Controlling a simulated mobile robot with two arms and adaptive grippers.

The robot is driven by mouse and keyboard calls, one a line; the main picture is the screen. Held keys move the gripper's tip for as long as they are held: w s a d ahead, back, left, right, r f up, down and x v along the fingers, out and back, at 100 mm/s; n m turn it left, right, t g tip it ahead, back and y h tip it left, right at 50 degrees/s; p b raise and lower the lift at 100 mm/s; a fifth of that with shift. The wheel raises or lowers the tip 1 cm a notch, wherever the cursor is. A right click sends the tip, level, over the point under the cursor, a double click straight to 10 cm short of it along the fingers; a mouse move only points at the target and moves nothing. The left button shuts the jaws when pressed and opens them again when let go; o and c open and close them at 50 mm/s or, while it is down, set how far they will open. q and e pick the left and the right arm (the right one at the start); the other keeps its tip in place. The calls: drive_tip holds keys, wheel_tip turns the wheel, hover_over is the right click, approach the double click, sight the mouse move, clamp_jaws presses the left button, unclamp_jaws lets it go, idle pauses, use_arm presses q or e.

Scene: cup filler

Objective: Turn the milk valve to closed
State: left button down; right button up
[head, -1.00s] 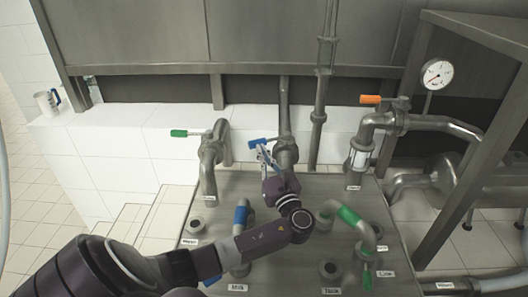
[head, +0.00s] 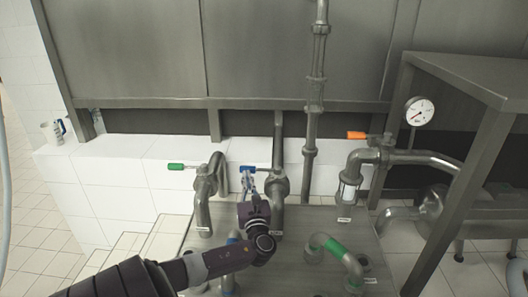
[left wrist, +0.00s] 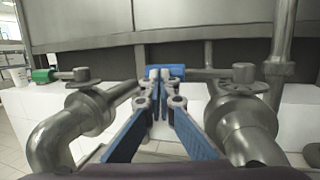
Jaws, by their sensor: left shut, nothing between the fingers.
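My left gripper (head: 247,180) is just below and in front of the blue lever. Its blue fingers (left wrist: 163,100) are shut with nothing between them, tips close to the lever; I cannot tell if they touch it. My right gripper is not in view.
A green-handled valve (head: 182,167) stands on the pipe just left. An orange-handled valve (head: 358,135) and a gauge (head: 419,112) are at the right. A bent pipe with a green band (head: 334,250) rises from the steel table (head: 310,222). A cup (head: 50,133) stands on the white ledge.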

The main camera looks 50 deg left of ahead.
use_arm(q)
drive_tip(key=v, duration=1.2)
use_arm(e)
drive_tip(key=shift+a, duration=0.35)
use_arm(q)
drive_tip(key=shift+f, duration=0.1)
idle(0.4)
